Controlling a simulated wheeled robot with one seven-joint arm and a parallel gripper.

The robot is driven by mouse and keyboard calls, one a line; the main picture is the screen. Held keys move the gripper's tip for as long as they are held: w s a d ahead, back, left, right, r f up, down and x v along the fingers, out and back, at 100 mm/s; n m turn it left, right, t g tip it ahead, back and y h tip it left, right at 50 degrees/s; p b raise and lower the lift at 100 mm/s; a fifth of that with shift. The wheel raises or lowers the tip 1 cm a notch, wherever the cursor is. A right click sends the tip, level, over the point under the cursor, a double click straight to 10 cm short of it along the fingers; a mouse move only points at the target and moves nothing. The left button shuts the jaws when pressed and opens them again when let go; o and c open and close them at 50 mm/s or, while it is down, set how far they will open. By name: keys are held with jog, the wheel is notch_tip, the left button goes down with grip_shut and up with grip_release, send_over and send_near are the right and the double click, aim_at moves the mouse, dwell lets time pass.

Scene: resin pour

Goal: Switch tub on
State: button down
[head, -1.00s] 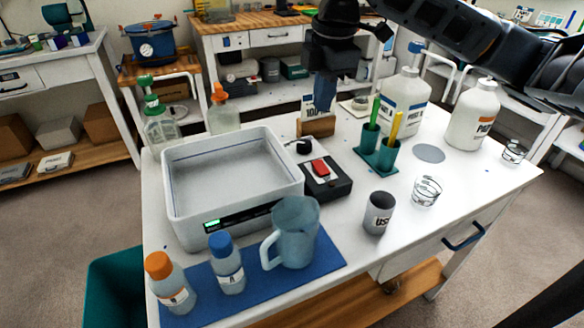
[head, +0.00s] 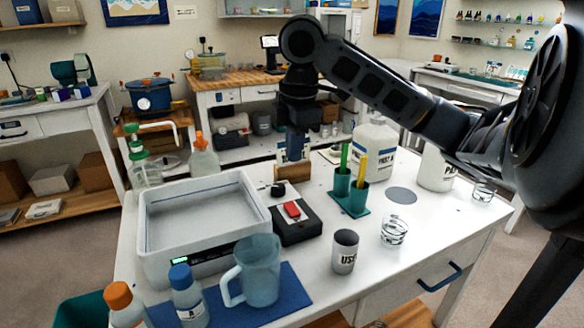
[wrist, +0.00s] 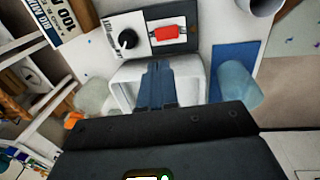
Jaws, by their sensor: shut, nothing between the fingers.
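The tub (head: 255,215) is a white rectangular basin on the table with a small lit green display (head: 180,261) on its front. Beside it on the right is a black control box (head: 297,230) with a red switch (head: 291,209) and a black knob (head: 277,190). The wrist view shows the red switch (wrist: 166,33) and knob (wrist: 128,38) near its top. I cannot tell the switch's position. My gripper (head: 296,158) points down, shut and empty, above the table behind the box. In the wrist view its fingers (wrist: 157,68) hide part of the tub (wrist: 188,72).
A jug (head: 258,270) and a blue-capped bottle (head: 187,298) stand on a blue mat (head: 290,296). A grey cup (head: 344,252), a glass (head: 394,232) and a teal holder (head: 352,198) stand right of the box. A wooden card stand (head: 293,173) is behind it.

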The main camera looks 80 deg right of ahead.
aim_at(290, 204)
jog(key=f, duration=0.4)
jog(key=d+f, duration=0.1)
jog(key=f, duration=0.3)
jog(key=w+f+b, duration=0.1)
jog(key=f, duration=0.3)
jog(key=shift+d+f, duration=0.2)
jog(key=shift+f, duration=0.15)
jog(key=shift+d, duration=0.1)
